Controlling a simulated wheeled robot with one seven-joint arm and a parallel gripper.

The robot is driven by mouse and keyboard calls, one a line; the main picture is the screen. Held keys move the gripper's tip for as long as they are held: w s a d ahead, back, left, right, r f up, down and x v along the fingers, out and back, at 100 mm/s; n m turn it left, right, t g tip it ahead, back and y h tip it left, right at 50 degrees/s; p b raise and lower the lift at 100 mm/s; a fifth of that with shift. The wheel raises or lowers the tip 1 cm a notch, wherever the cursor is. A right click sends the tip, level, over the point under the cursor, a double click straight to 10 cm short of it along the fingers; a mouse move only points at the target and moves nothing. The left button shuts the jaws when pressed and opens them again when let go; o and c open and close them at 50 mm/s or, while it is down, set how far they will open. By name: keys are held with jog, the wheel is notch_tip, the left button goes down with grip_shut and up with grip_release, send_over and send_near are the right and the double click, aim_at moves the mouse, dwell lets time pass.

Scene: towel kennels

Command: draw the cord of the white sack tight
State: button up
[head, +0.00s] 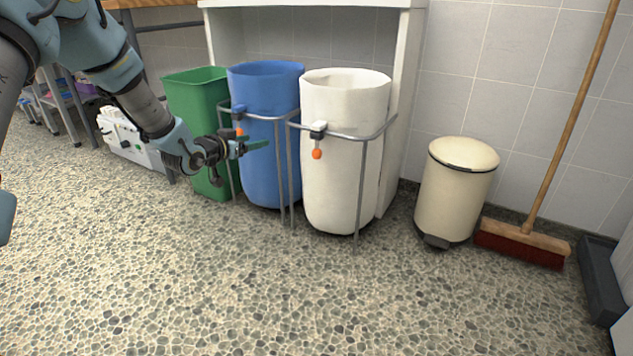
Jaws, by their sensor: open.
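The white sack (341,190) stands upright in a grey metal hoop stand (352,138), with its mouth open at the top. My gripper (254,146) is left of the white sack, in front of the blue sack (268,90). It points right toward the orange ball, with a clear gap between them. It is open and nothing shows between its fingers. The cord around the sack's mouth is too small to make out.
The blue sack has its own orange ball (239,131), close above my gripper. A green bin (193,90) stands at the left. A cream pedal bin (455,195) and a broom (525,240) stand at the right. The floor in front is clear.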

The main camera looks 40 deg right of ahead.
aim_at(314, 156)
jog(key=s+d+f+m+g+h+b, duration=0.2)
jog(key=s+d+f+g+h+b, duration=0.1)
jog(key=s+d+f+b, duration=0.4)
jog(key=shift+h, duration=0.4)
jog(key=d+b, duration=0.1)
jog(key=d, duration=0.2)
jog(key=d+f+b, duration=0.1)
jog(key=d, duration=0.3)
jog(key=d+b, duration=0.1)
jog(key=d, duration=0.2)
jog(key=shift+w+d+f+b, duration=0.3)
jog(key=shift+w+d+f, duration=0.05)
jog(key=shift+w+d, duration=0.05)
jog(key=shift+d+r, duration=0.15)
jog(key=shift+d, duration=0.4)
grip_shut()
jog(key=shift+w, duration=0.1)
